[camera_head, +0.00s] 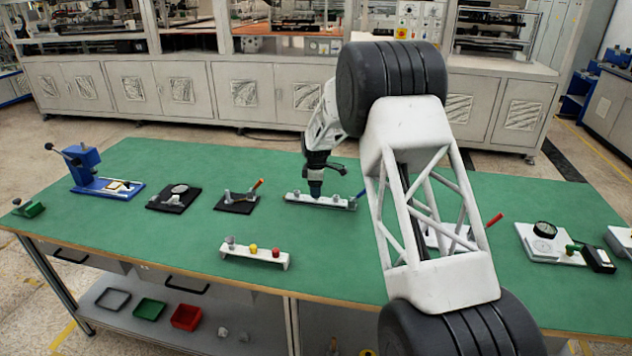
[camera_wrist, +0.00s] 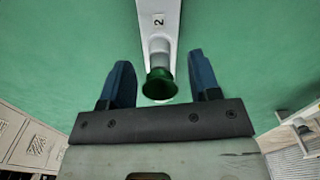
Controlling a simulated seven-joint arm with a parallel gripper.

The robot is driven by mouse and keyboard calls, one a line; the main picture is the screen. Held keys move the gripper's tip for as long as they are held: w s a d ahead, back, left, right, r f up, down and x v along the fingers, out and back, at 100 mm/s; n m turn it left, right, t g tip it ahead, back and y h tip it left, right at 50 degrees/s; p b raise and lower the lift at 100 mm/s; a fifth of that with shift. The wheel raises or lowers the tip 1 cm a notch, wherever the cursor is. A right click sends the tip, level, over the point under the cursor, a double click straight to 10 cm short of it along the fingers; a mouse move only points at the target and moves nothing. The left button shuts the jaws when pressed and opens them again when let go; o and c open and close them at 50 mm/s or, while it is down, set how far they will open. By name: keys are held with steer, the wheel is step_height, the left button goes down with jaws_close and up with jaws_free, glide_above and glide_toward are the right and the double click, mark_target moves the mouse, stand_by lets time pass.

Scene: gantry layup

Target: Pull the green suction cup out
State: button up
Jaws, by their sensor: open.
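The green suction cup (camera_wrist: 160,86) shows in the wrist view as a dark green flared cup on a grey stem. My gripper (camera_wrist: 160,62) is open, with one blue finger on each side of the cup and a visible gap on both sides. In the head view my gripper (camera_head: 316,188) points down over the middle of the white bar (camera_head: 342,203). The green cup cannot be made out there.
A white rack (camera_head: 254,259) with grey, yellow and red pieces stands at the front. Black-based fixtures (camera_head: 236,204) and a blue press (camera_head: 88,170) stand to the left, a dial gauge (camera_head: 544,229) to the right. Green tabletop is clear between them.

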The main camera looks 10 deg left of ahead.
steer(key=shift+f, duration=1)
jaws_close()
steer(key=shift+r, duration=1.85)
stand_by(0.8)
steer(key=shift+r, duration=1.55)
